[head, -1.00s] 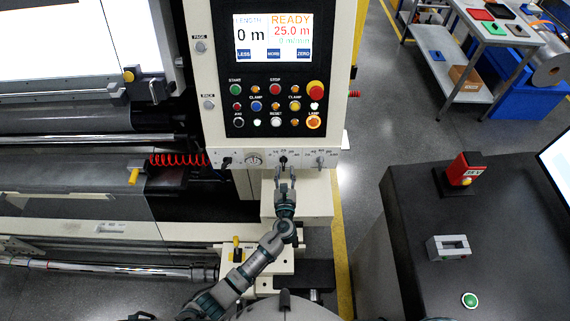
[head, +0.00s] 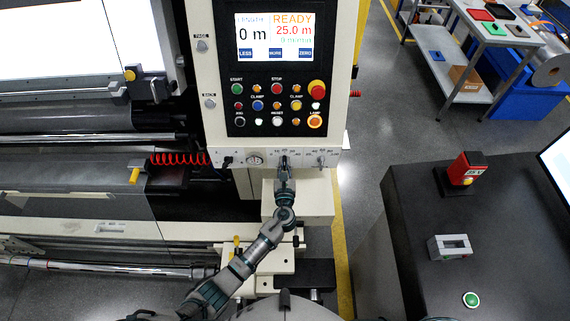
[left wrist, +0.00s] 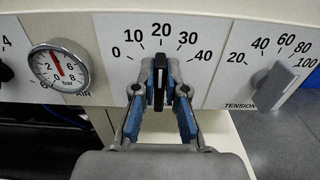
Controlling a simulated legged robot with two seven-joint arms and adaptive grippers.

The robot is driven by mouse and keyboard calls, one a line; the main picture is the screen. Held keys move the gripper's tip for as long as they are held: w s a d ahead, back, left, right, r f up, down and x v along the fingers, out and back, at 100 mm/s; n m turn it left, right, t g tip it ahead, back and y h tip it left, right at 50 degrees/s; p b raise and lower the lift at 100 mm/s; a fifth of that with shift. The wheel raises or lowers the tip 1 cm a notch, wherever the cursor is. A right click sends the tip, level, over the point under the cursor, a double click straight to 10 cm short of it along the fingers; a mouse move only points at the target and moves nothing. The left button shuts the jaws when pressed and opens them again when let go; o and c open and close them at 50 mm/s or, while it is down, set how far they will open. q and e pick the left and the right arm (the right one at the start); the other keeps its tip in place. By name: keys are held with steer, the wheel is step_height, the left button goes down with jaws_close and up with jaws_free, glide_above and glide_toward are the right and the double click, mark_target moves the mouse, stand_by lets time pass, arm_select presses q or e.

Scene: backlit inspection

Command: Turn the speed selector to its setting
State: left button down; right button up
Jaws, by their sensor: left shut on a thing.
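The speed selector (left wrist: 159,72) is a black knob with a pale line on a scale from 0 to 40 in the left wrist view. It stands about upright, its top towards the 20. Its name label is hidden behind my gripper. My left gripper (left wrist: 160,93) is shut on the knob, with a blue-padded finger on each side. In the head view my left gripper (head: 284,166) is at the lower edge of the control panel, largely covering the knob. My right gripper is not in view.
Left of the selector is an air pressure gauge (left wrist: 60,66); right of it is the grey tension knob (left wrist: 273,85). Above are the panel buttons (head: 276,105) and a screen (head: 274,37) reading READY, 25.0 m. A dark cabinet (head: 430,215) stands on the right.

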arm_select(q)
steer(key=shift+n, duration=0.4)
steer(key=shift+a+f+n+b, duration=0.2)
steer(key=shift+n+b, duration=0.9)
steer(key=shift+n, duration=0.75)
steer(key=shift+a+f+n+b, duration=0.1)
steer(key=shift+a+n+b, duration=0.15)
steer(key=shift+n+b, duration=1.2)
steer(key=shift+a+f+n+b, duration=0.2)
steer(key=shift+n+b, duration=0.5)
steer(key=shift+n, duration=1.5)
steer(key=c, duration=1.2)
jaws_free()
steer(key=shift+s, duration=0.1)
